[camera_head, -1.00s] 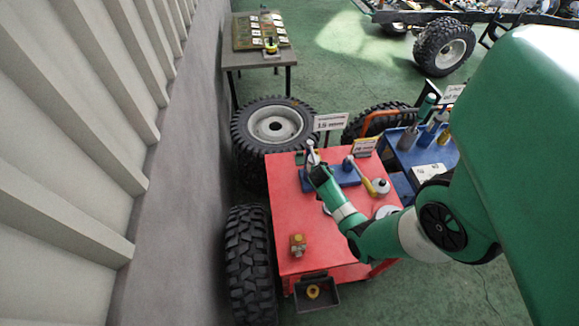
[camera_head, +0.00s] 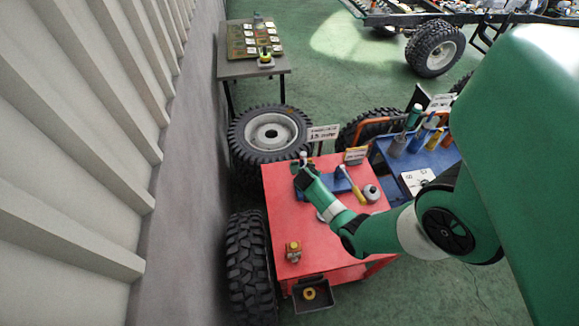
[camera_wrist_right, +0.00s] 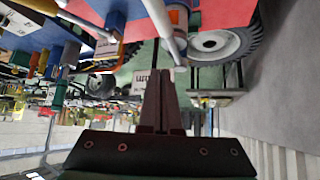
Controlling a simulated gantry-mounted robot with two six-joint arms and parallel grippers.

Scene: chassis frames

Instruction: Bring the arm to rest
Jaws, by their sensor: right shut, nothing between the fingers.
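My right arm comes in from the right in the head view and reaches over the red cart (camera_head: 285,220). Its dark gripper (camera_head: 301,172) is over the cart's far left part, near a small upright light-coloured piece (camera_head: 303,157). In the right wrist view, the two fingers of my right gripper (camera_wrist_right: 163,75) are together with nothing between them. A grey rod (camera_wrist_right: 158,22) and an orange-and-blue part (camera_wrist_right: 178,17) show close beyond the fingertips; I cannot tell whether they touch. My left gripper is not in view.
A yellow-handled tool (camera_head: 353,188) and a round grey item (camera_head: 372,192) are on the cart. A small brass-coloured part (camera_head: 293,251) stands near its front. A blue cart (camera_head: 415,160) is to the right. Tyres (camera_head: 248,265) stand at left, near the wall. The cart's front left is mostly clear.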

